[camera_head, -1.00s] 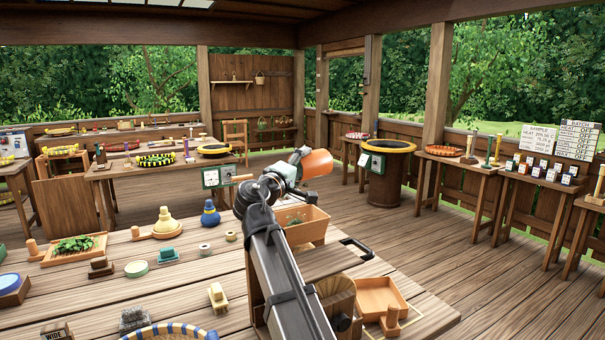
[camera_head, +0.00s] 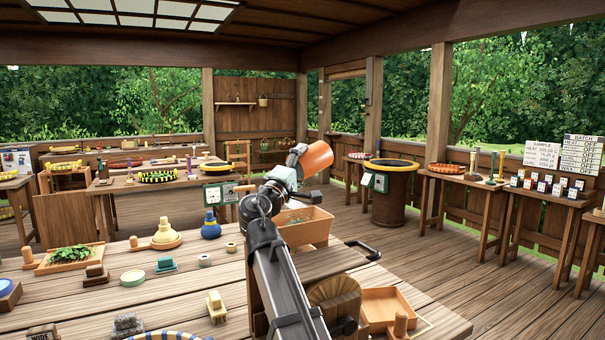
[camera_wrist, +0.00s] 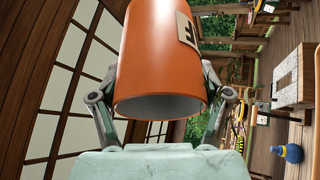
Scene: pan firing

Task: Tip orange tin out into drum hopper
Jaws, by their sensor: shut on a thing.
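The orange tin (camera_head: 316,160) is in my gripper (camera_head: 297,164), held above the wooden drum hopper (camera_head: 306,232). In the head view it lies tilted, with its far end pointing up and right. In the wrist view the tin (camera_wrist: 160,55) fills the middle, with a pale label marked with a dark letter, and my gripper's fingers (camera_wrist: 160,98) are shut on its two sides. Its near end looks grey; I cannot tell whether that is the base or the mouth. The hopper is an open box on the table's right part; its inside is mostly hidden.
A round wooden drum end (camera_head: 337,298) and a shallow orange tray (camera_head: 388,306) are below the hopper. A black handle (camera_head: 363,250) sticks out to the right. A blue flask (camera_head: 210,226) and small pieces stand on the table at left. A yellow-rimmed barrel (camera_head: 390,195) stands behind.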

